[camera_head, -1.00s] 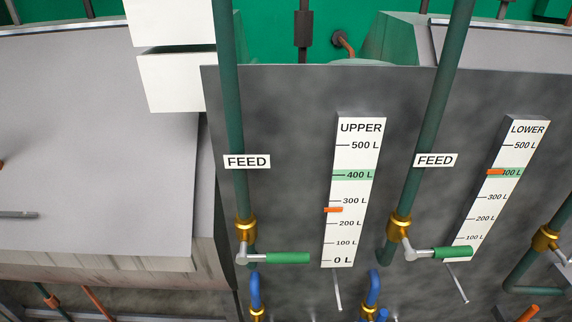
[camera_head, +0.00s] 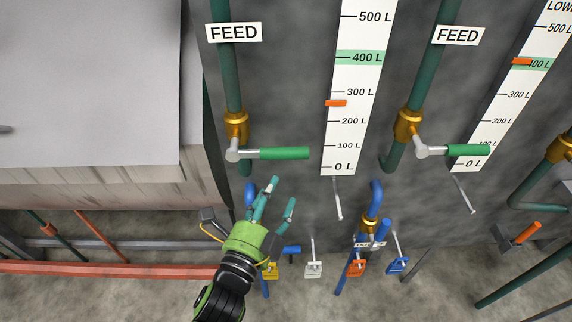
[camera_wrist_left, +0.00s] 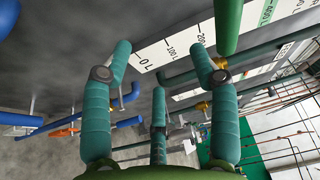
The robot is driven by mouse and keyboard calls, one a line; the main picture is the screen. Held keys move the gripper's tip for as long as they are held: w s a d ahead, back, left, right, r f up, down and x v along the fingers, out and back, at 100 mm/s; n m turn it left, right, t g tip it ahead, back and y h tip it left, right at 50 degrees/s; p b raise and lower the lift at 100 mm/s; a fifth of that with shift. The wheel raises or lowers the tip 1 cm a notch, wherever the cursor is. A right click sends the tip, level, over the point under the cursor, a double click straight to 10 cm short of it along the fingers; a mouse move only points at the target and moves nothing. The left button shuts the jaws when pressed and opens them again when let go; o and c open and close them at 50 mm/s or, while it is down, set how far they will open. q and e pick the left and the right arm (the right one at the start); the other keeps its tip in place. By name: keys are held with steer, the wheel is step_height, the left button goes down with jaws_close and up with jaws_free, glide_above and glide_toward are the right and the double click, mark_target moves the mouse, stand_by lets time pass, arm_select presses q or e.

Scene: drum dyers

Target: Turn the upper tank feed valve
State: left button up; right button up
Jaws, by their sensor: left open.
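The upper tank feed valve has a brass body (camera_head: 236,125) on a green pipe, with a lever ending in a green grip (camera_head: 284,153). The lever points right, roughly level, toward the foot of the white upper gauge (camera_head: 352,120). The gauge's orange marker (camera_head: 336,103) sits between 200 and 300 L. My left gripper (camera_head: 275,193) is below the grip, fingers pointing up, open and apart from it. In the left wrist view its spread fingers (camera_wrist_left: 160,75) are empty. A green bar, apparently the grip (camera_wrist_left: 228,25), shows at the top there. My right gripper is not in view.
A second feed valve with a green grip (camera_head: 468,150) stands to the right beside the lower gauge (camera_head: 505,105). Blue pipes (camera_head: 376,195) and padlock-like tags (camera_head: 313,269) are below. A grey tank (camera_head: 90,80) is on the left. The panel around the lever is open.

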mark_target(286, 155)
arm_select(q)
step_height(286, 155, up, 6)
steer(key=s+m+t+h, duration=0.1)
steer(key=m+t, duration=0.1)
steer(key=shift+n+g, duration=0.3)
steer(key=p+x, duration=0.2)
steer(key=x, duration=0.4)
steer(key=shift+w+d+r, duration=0.15)
steer(key=shift+w+d, duration=0.05)
steer(key=shift+w, duration=0.1)
steer(key=shift+c, duration=0.4)
jaws_close()
